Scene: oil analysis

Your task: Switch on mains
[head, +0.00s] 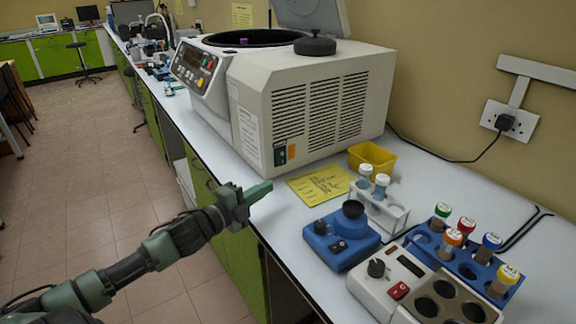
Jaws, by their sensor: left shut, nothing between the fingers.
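The large beige centrifuge (240,110) stands on the white bench with its lid raised. On its near side panel is a small dark green switch (279,156) with an orange label beside it; the switch's position is too small to tell. My left gripper (262,190) is shut and empty. It is at the bench's front edge, below and left of the green switch, apart from it. My right gripper is out of view.
A yellow note (320,184), yellow tub (372,157), clear tube rack (381,207) and blue mixer (341,237) stand right of my gripper. A blue rack (466,262) with several capped tubes and a white block heater (376,290) are nearer.

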